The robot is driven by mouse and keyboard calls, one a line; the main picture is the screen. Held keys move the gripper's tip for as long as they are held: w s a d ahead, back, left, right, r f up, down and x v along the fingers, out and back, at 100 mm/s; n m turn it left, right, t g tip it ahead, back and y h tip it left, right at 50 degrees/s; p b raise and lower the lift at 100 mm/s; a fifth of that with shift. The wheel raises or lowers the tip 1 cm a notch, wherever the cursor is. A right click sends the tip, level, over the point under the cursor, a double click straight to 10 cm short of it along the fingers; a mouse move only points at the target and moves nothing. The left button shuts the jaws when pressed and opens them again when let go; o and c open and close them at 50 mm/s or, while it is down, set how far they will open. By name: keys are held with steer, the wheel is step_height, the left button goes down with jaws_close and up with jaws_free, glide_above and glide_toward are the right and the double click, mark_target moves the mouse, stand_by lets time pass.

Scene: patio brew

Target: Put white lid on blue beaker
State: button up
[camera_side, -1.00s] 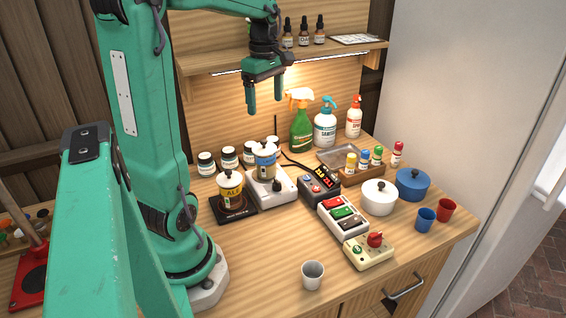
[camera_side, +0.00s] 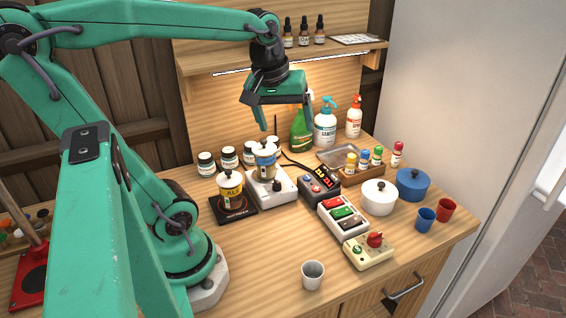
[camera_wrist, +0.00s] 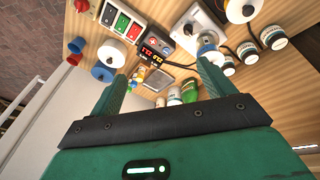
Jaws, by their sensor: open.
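The blue-banded beaker (camera_side: 265,161) stands upright on a white hot plate with a dark knob. A white lid (camera_side: 264,148) with a dark knob appears to sit on its top; how well it is seated is too small to tell. The beaker also shows in the wrist view (camera_wrist: 207,50), beside one finger. My gripper (camera_side: 285,124) is open and empty in the air, above and behind the beaker. In the wrist view, its spread fingers (camera_wrist: 163,82) have nothing between them up close.
A yellow-labelled, lidded jar (camera_side: 230,190) stands left on a dark base. Spray bottles (camera_side: 325,124) stand behind. Control boxes (camera_side: 343,214), a white pot (camera_side: 378,198) and a blue pot (camera_side: 412,185) are to the right. The front counter is mostly clear around a grey cup (camera_side: 312,275).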

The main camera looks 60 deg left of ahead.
steer(key=s+d+f+m+t, duration=0.2)
steer(key=s+d+m, duration=0.2)
steer(key=d+m, duration=0.3)
steer(key=shift+d+m+t+h, duration=0.3)
steer(key=shift+d+m+h, duration=0.1)
steer(key=shift+m, duration=1.2)
steer(key=shift+s, duration=0.1)
